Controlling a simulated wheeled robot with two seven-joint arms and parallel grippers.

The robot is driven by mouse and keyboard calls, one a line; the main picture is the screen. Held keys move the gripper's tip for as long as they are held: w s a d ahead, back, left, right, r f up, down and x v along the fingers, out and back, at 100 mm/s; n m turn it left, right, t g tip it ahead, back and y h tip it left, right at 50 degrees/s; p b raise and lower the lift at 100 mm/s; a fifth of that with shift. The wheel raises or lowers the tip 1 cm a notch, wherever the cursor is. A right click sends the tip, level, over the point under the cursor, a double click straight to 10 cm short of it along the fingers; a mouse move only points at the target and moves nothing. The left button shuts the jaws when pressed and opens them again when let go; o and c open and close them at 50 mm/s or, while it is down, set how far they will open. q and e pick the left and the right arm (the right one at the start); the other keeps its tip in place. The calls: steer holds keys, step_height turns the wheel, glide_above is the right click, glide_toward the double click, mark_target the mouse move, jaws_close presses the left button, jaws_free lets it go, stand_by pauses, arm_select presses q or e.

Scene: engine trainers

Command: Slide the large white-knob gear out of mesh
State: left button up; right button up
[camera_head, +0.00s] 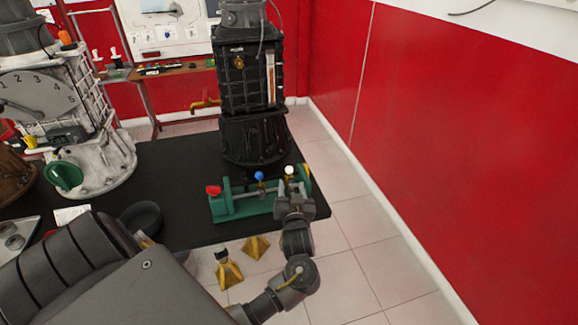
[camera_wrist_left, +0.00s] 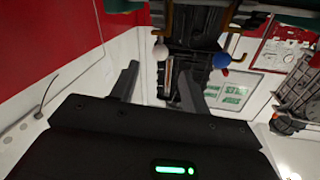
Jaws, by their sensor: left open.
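A green gear trainer (camera_head: 245,207) stands on the front right part of the black mat. A white knob (camera_head: 289,170) rises near its right end, with a blue knob (camera_head: 259,176) left of it and a red knob (camera_head: 213,190) at the left end. My left gripper (camera_head: 292,192) is open at the trainer's right end, just below the white knob in the picture. In the left wrist view the white knob (camera_wrist_left: 160,52) is beyond the spread fingers, with no visible contact. The blue knob (camera_wrist_left: 221,60) is to its right. The gears are too small or hidden to make out.
A tall black engine block (camera_head: 250,85) stands behind the trainer. The black mat (camera_head: 180,165) holds a white dial trainer (camera_head: 90,150) at left. Two yellow stands (camera_head: 230,273) are in front of the trainer. Open tiled floor and a red wall (camera_head: 480,130) lie right.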

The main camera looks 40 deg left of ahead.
mark_target(289, 171)
arm_select(q)
steer(key=p+x, duration=0.1)
steer(key=x, duration=0.9)
steer(key=shift+w+a+f, duration=0.1)
steer(key=shift+w+a, duration=0.15)
steer(key=shift+w, duration=0.05)
jaws_close()
